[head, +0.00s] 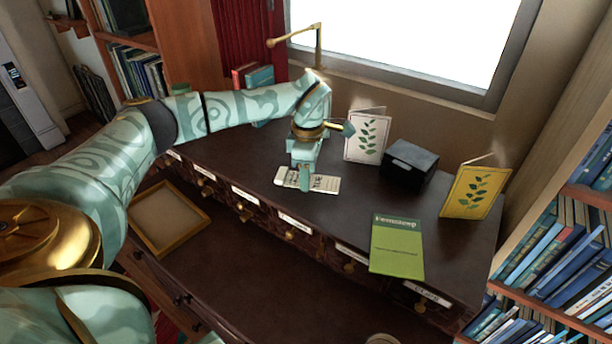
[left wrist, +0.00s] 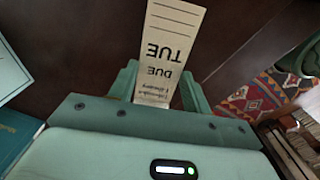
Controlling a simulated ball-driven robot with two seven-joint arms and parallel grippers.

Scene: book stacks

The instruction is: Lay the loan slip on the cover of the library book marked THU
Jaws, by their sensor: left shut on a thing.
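The loan slip (head: 328,184) is a narrow cream strip low over or on the dark desk top; I cannot tell whether it touches. In the left wrist view the slip (left wrist: 172,40) reads DUE TUE, upside down. My left gripper (head: 304,180) is shut on it, and its fingers (left wrist: 158,90) stand on both sides of the slip's near end. A green book (head: 398,248) lies at the desk's front edge, right of the gripper, with a dark title band and nothing on its cover. I can read no THU mark on any book. My right gripper is not in view.
Behind the gripper stand a white leaf card (head: 367,136) and a dark box (head: 409,160). A yellow leaf card (head: 475,190) stands at the right. A wooden tray (head: 168,218) is lower left. Desk top between slip and green book is clear.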

